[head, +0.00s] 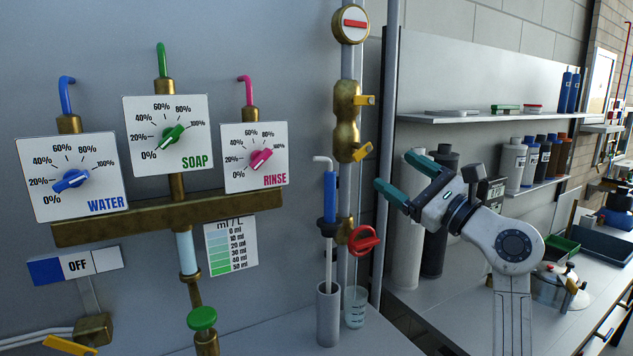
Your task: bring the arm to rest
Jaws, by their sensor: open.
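My gripper (404,179) is in the head view, right of the middle. Its two teal fingers are spread apart and point to the left, with nothing between them. My white and grey arm (490,232) comes up from the lower right and bends toward the wall pipes. The fingertips appear to the right of the vertical pipe and above the red valve handle (364,240). I cannot tell how far they are from it in depth.
WATER (75,178), SOAP (168,134) and RINSE (254,157) dial panels hang at left. A blue-handled tool (329,196) stands in a grey tube beside a beaker (355,306). Shelves (480,116) with bottles are behind my arm; a metal pot (553,289) stands at right.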

